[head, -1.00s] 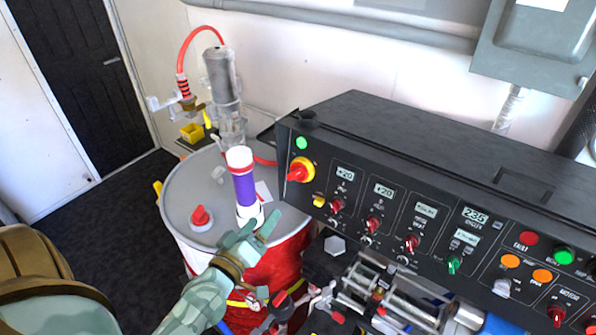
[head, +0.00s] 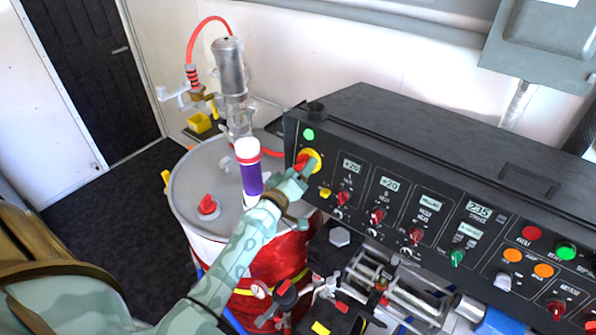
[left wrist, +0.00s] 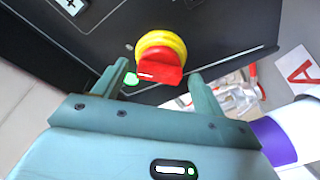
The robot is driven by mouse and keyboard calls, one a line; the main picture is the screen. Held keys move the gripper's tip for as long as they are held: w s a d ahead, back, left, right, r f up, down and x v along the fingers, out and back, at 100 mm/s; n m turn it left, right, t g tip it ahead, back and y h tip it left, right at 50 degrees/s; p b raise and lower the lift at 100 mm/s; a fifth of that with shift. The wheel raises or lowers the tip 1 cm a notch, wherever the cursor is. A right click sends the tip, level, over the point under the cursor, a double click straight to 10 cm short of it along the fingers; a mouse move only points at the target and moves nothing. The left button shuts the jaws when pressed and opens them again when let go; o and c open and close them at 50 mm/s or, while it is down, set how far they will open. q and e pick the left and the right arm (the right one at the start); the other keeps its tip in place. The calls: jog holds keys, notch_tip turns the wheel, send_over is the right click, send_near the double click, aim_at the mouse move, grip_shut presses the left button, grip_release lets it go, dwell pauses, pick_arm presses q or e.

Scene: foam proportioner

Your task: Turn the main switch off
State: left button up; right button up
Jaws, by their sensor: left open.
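The main switch is a red rotary handle on a yellow ring (head: 308,159) at the left end of the black control panel's front. In the left wrist view, the switch (left wrist: 161,58) lies ahead, with its red handle roughly crosswise between the fingers. My left gripper (head: 297,176) is open, its fingertips close to the switch; in the left wrist view its fingers (left wrist: 159,76) stand on either side of the handle. I cannot tell whether either finger touches it. In the head view the gripper partly covers the switch's lower side. My right gripper is not in view.
The black control panel (head: 400,135) carries several knobs, displays and lights, including a lit green lamp (head: 308,135) above the switch. A grey-topped red drum (head: 190,180) stands left of it, with a purple-and-white cylinder (head: 251,181) on top. Metal piping (head: 400,285) lies below the panel.

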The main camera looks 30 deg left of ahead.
pick_arm(q)
jog(key=shift+c, duration=0.9)
jog(key=c, duration=0.8)
